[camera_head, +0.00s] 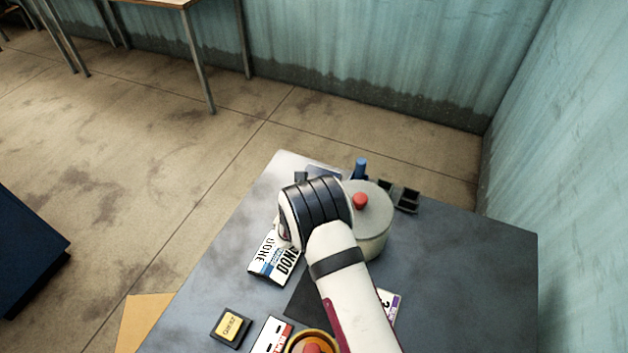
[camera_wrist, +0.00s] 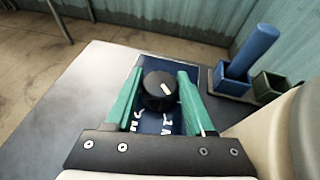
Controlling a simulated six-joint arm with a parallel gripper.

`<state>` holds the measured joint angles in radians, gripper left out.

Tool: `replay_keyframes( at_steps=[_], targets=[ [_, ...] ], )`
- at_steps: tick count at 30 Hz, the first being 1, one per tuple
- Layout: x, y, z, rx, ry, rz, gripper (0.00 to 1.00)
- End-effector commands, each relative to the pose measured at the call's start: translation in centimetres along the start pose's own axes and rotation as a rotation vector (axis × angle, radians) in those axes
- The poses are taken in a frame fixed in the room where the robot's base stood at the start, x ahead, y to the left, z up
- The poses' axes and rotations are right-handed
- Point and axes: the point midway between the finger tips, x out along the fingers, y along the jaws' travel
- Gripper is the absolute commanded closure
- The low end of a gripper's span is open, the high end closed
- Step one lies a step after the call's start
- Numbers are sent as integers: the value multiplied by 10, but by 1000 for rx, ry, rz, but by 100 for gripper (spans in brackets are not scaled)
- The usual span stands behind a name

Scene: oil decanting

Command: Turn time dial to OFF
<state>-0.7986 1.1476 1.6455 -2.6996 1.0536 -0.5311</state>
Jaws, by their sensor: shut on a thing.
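The time dial (camera_wrist: 159,90) is a round black knob with a pale pointer mark. It sits on a dark blue panel (camera_wrist: 147,124) with white markings, partly covered by my fingers. In the head view my arm hides the dial and the fingers, and only an edge of the panel (camera_head: 325,171) shows behind my wrist. I cannot read which marking the pointer faces.
A pale pot (camera_head: 371,238) with a red knob stands right of my wrist. A blue cylinder (camera_wrist: 254,51) stands in a small holder at the right. Cards (camera_head: 272,258), a black-and-yellow block (camera_head: 231,326) and a yellow-rimmed round item (camera_head: 297,344) lie nearer. The table's right side is clear.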

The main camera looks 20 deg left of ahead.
Motion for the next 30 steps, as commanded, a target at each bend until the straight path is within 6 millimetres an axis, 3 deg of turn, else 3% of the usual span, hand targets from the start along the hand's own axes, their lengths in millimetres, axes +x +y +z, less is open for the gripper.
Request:
replay_keyframes(
  at_steps=[4,5,9,23,30],
  targets=[
    [0,0,1,4,-3,-3,100],
    [0,0,1,4,-3,-3,43],
    [0,0,1,3,-2,-3,17],
    [0,0,0,5,-2,-10,16],
    [0,2,0,89,-5,-208,16]
  ],
)
